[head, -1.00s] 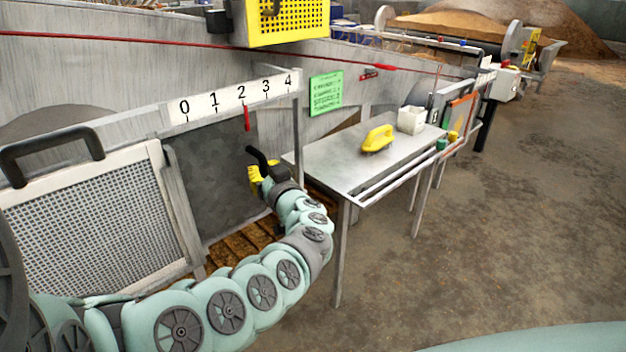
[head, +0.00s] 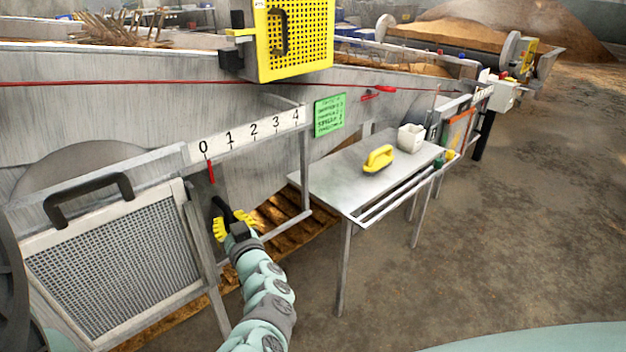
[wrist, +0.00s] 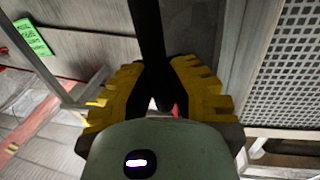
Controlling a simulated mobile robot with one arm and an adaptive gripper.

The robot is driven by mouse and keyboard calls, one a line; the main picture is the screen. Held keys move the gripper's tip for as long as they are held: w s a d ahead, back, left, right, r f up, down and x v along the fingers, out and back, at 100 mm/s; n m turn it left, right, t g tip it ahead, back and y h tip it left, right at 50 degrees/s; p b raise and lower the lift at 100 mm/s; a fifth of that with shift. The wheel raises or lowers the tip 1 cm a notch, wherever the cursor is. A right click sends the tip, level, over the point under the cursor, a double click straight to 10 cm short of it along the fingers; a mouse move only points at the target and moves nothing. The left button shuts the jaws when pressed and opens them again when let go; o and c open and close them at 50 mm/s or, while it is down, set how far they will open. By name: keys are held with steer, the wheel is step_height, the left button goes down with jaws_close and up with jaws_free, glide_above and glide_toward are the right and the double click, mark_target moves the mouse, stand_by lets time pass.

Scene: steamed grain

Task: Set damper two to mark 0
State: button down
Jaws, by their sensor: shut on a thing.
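The scale strip (head: 250,134) carries the marks 0 to 4 on the top rail of a metal frame. A red pointer (head: 211,171) hangs below it, at or very slightly right of the 0 tick. My gripper (head: 235,222) has yellow fingers and is shut on a black handle (head: 220,206) just right of and below the pointer. In the wrist view the black handle (wrist: 147,35) runs up between the yellow fingers. The dark sliding plate is mostly hidden behind the mesh panel (head: 115,240). No label reading "two" is legible.
The mesh panel with its own black handle (head: 88,200) stands left of my gripper. Wooden slats (head: 280,215) show through the opening. A metal table (head: 340,185) with a yellow-handled tool (head: 378,158) and white container (head: 410,137) stands right. The floor farther right is clear.

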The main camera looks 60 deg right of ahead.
steer(key=shift+w+a+r, duration=0.1)
steer(key=shift+r, duration=0.1)
steer(key=c, duration=1.1)
jaws_free()
steer(key=shift+a+f, duration=0.15)
steer(key=shift+a, duration=0.1)
steer(key=shift+o, duration=1)
steer(key=shift+d, duration=0.15)
steer(key=v, duration=1.2)
